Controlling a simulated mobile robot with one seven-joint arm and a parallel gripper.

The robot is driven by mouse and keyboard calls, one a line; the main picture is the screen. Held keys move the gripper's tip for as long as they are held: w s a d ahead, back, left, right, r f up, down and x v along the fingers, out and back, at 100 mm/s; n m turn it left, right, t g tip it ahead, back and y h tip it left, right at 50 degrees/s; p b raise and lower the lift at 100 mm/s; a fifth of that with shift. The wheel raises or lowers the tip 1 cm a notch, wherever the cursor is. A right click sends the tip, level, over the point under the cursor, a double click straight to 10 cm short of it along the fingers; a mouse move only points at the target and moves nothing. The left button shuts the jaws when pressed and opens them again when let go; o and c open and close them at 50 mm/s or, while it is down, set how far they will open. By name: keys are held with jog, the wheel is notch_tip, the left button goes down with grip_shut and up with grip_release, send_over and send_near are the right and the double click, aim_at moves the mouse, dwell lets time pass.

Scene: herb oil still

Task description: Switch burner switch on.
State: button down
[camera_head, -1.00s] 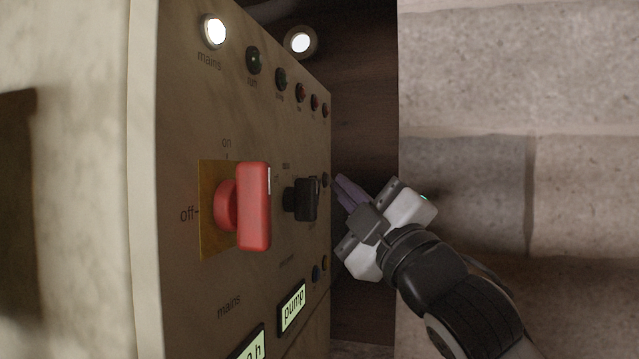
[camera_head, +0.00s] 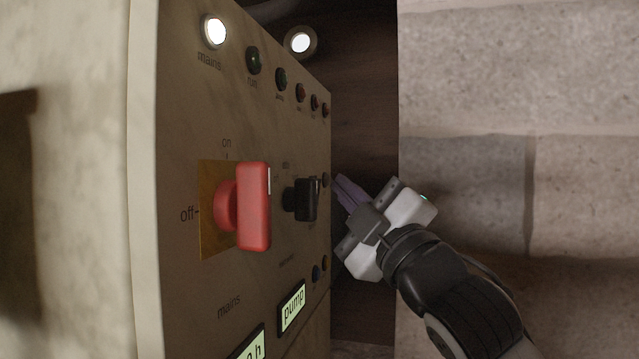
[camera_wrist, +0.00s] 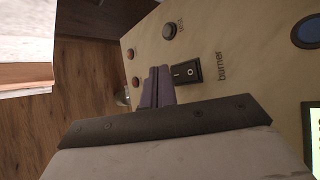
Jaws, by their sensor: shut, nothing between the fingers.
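The burner switch (camera_wrist: 187,72) is a small black rocker with white marks, set in the panel beside the printed word "burner" in the wrist view. I cannot make it out clearly in the head view. My gripper (camera_head: 341,184) is at the far right end of the panel in the head view, its purple fingers pointing at the panel face. In the wrist view my gripper (camera_wrist: 157,72) is shut and empty, with its fingertips just left of the switch. I cannot tell whether they touch the switch or the panel.
The control panel (camera_head: 185,120) carries a large red mains handle (camera_head: 254,207), a black knob (camera_head: 306,200), lit mains lamp (camera_head: 214,31) and a pump display (camera_head: 292,306). A round dark button (camera_wrist: 170,31) is near the switch. A stone wall (camera_head: 520,80) stands at right.

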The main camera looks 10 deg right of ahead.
jog(key=shift+a, duration=0.15)
jog(key=shift+w+a, duration=0.2)
jog(key=shift+a, duration=0.05)
jog(key=shift+w+a+r, duration=0.1)
jog(key=shift+a, duration=0.2)
dwell(1.0)
jog(key=shift+d, duration=0.2)
jog(key=shift+s+d, duration=0.3)
jog(key=shift+d, duration=0.2)
jog(key=shift+d, duration=0.1)
jog(key=shift+s+d+f+b, duration=0.15)
jog(key=shift+s+d, duration=0.15)
jog(key=shift+d, duration=0.45)
jog(key=shift+s+d+f+b, duration=0.1)
jog(key=shift+s+d+b, duration=0.2)
jog(key=shift+d, duration=0.4)
jog(key=shift+s+d+f+b, duration=0.15)
jog(key=shift+s+d, duration=0.2)
jog(key=shift+d, duration=0.4)
